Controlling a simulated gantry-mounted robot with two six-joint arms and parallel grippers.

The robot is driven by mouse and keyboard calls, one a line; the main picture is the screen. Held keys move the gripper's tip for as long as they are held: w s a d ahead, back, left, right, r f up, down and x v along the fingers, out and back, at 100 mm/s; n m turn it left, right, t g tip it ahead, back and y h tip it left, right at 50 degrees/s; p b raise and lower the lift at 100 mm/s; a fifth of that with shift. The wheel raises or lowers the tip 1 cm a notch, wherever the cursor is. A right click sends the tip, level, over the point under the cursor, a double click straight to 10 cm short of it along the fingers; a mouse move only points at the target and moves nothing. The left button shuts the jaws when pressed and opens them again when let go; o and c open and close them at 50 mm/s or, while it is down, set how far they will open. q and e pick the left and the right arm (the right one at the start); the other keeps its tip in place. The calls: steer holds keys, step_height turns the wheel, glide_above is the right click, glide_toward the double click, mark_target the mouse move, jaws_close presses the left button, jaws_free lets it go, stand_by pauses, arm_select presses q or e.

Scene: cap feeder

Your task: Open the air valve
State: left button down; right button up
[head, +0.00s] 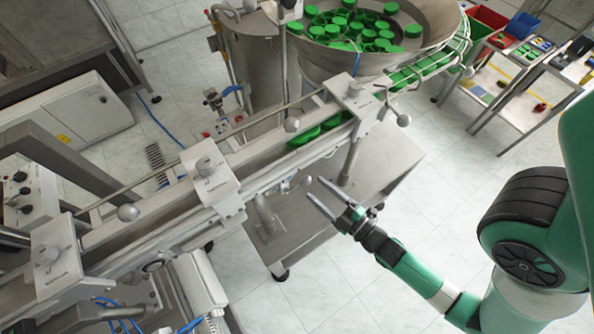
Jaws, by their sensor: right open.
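A small air unit (213,98) with dark fittings and a blue hose is mounted beside the feeder column, behind the conveyor. Small red parts (206,133) show just below it. I cannot tell which part is the air valve's handle or how it is set. My right gripper (317,188) is open and empty, in front of the conveyor and apart from it. Its fingers point up and left, toward the conveyor's near side. The conveyor lies between it and the air unit. My left gripper is not in view.
The conveyor (150,222) runs diagonally with clamps and round knobs along it. Green caps (305,135) lie in its channel. A steel bowl (425,45) of green caps stands at the top. A tool cart (525,70) is at upper right.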

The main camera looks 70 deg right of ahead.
mark_target(298, 185)
steer(key=x, duration=0.8)
steer(key=shift+w, duration=0.3)
steer(key=shift+d, duration=0.1)
steer(key=shift+c, duration=0.3)
jaws_close()
stand_by(0.5)
